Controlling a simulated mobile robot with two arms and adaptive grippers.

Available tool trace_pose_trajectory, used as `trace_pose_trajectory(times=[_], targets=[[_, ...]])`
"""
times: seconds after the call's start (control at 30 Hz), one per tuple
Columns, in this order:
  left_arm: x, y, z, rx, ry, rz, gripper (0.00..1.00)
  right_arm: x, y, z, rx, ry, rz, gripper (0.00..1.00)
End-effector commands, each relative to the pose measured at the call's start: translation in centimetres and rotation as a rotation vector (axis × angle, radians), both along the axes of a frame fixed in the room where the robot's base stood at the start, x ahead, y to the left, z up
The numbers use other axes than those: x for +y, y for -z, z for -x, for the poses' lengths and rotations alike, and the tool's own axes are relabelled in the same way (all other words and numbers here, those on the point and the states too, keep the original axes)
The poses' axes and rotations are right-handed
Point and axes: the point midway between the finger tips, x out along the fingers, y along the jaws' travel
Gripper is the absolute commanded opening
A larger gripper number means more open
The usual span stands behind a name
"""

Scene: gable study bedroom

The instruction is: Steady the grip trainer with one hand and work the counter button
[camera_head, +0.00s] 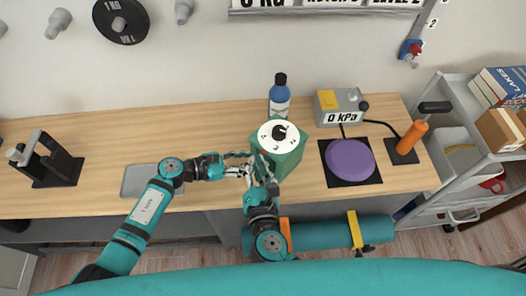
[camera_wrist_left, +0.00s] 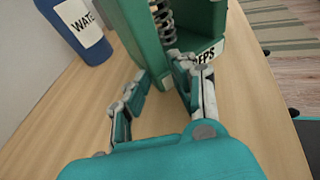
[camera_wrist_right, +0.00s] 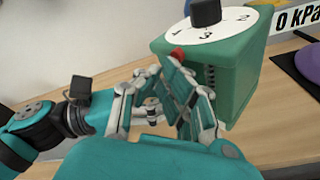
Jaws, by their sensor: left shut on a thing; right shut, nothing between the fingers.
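The grip trainer (camera_head: 287,163) is a green box standing upright near the bench's front edge, with a white numbered dial and black knob on top. A metal spring shows inside it in the left wrist view (camera_wrist_left: 165,22), above a partly hidden REPS label. My left gripper (camera_head: 243,166) is at its left side, shut on part of the green body; the exact contact is hard to see. A red button (camera_wrist_right: 177,54) sits at the trainer's upper edge in the right wrist view. My right gripper (camera_wrist_right: 167,68) is shut and empty in front of the trainer, fingertips close below the button; touching cannot be told.
A blue water bottle (camera_head: 280,98) stands behind the trainer. To the right are a kPa gauge box (camera_head: 338,108), a purple pad (camera_head: 350,159) and an orange-handled device (camera_head: 411,138). A grey tray (camera_head: 140,181) lies left. The bench between tray and black stand (camera_head: 50,164) is clear.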

Motion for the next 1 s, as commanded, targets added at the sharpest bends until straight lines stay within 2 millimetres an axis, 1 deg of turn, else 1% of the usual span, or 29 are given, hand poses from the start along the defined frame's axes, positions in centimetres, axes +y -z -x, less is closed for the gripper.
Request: trace_pose_trajectory(times=[0.7,1.0], targets=[[-0.01,-0.02,0.02,0.0,0.001,0.0,0.06,-0.49,-0.02,-0.56,0.0,0.0,0.0,0.0],[-0.01,0.01,0.03,0.0,0.001,0.0,0.06,-0.46,-0.02,-0.51,0.0,0.001,0.0,0.0]])
